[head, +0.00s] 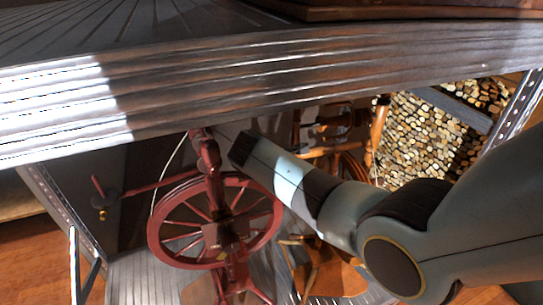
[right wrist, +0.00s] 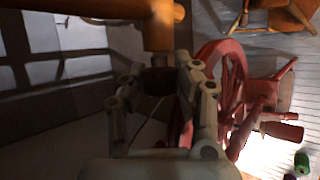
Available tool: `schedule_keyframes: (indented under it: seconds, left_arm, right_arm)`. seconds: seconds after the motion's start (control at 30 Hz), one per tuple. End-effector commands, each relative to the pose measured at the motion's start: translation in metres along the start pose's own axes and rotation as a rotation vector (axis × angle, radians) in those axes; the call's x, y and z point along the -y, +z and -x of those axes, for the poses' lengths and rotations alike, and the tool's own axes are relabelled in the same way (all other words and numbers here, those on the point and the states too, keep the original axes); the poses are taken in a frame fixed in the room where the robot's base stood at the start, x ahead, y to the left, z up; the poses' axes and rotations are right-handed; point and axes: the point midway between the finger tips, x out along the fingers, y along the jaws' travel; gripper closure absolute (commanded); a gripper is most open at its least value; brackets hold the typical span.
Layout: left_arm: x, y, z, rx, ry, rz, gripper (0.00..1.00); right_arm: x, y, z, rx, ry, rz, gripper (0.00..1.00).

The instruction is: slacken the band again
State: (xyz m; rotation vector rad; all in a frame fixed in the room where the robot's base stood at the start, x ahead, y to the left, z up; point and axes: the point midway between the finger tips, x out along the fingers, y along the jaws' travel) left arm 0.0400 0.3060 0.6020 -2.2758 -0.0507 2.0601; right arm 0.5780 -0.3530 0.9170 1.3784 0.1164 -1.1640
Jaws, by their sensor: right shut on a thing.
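A red spinning wheel (head: 276,215) stands on the grey plank floor below the metal shelf edge, its spokes and rim in clear view. A thin pale cord (head: 168,172) curves down beside it, probably the band. My right gripper (head: 237,150) reaches in from the right to the upper part of the wheel's red post (head: 209,160). In the right wrist view its two fingers (right wrist: 170,72) are shut on the lower end of an orange-brown wooden peg (right wrist: 158,38). The red wheel (right wrist: 232,85) shows just right of the fingers there. My left gripper is not in view.
A ribbed metal surface (head: 230,85) spans the upper part of the head view, close above my arm. A brown wooden spinning wheel (head: 350,165) and a wooden stool (head: 325,268) stand behind the arm. A green spool (right wrist: 301,163) lies at the lower right.

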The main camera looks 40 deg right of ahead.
Motion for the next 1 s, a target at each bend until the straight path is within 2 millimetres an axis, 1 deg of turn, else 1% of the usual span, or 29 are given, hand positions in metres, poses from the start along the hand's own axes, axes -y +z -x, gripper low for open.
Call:
schedule_keyframes:
  seconds: [0.27,0.3,0.5,0.8,0.87,1.0]
  left_arm:
    - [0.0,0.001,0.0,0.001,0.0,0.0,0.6]
    - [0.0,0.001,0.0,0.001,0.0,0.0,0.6]
    - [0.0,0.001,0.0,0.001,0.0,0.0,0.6]
    - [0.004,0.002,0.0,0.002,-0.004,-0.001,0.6]
    - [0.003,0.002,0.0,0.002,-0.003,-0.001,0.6]
    - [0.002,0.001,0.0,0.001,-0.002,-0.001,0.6]
  right_arm:
    - [0.002,0.0,-0.001,0.0,-0.003,0.001,1.0]
    - [0.002,0.0,-0.001,0.0,-0.003,0.001,0.69]
    - [0.001,0.0,0.0,0.0,-0.002,0.001,0.44]
    - [-0.002,0.001,0.002,0.0,0.0,-0.001,0.44]
    - [-0.005,0.002,0.005,0.001,0.001,-0.001,0.44]
    - [-0.021,0.008,0.02,-0.001,0.003,-0.003,0.44]
